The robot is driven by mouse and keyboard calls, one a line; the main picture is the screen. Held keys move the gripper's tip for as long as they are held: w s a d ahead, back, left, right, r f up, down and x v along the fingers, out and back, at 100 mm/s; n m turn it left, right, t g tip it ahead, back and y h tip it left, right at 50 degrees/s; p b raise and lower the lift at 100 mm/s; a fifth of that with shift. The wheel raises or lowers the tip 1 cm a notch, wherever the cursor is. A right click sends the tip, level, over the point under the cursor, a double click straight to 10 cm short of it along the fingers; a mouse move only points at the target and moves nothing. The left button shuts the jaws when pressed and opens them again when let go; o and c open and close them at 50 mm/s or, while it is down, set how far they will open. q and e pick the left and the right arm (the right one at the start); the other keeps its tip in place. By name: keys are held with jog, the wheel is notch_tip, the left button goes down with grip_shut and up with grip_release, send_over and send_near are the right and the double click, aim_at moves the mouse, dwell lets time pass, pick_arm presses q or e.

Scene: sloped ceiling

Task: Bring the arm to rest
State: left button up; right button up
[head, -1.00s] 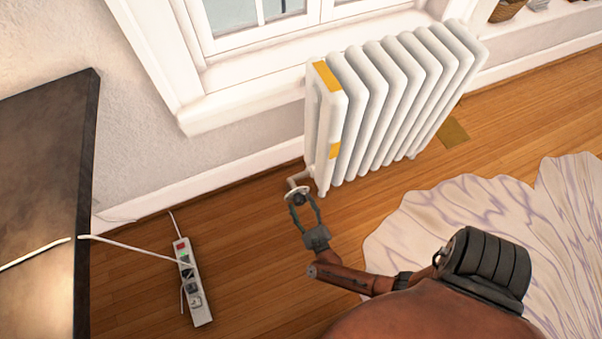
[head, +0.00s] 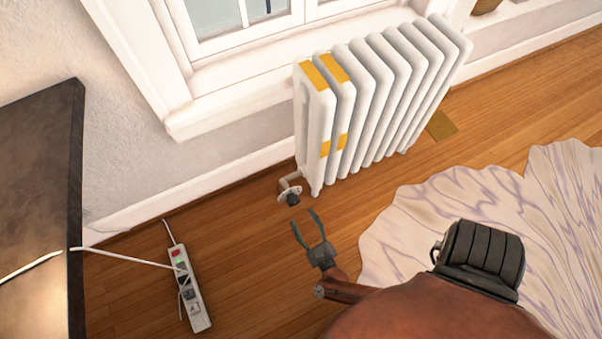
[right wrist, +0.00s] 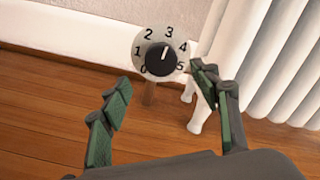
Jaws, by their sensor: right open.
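My right gripper (head: 304,229) is open and empty in the head view, just below and to the right of the radiator's valve knob (head: 291,197), apart from it. The right wrist view shows the two green-padded fingers (right wrist: 163,115) spread wide. Beyond them is the black knob (right wrist: 161,58) on a pale dial (right wrist: 143,41) numbered 0 to 5; its white mark points up, near the 3. The white ribbed radiator (head: 369,100) stands under the window with yellow patches on its left end. My left gripper is not in view.
A power strip (head: 187,287) with a white cable lies on the wood floor (head: 250,265). A dark panel (head: 40,200) stands at the left. A pale wavy rug (head: 440,215) covers the floor at the right.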

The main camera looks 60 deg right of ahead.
dwell(0.5)
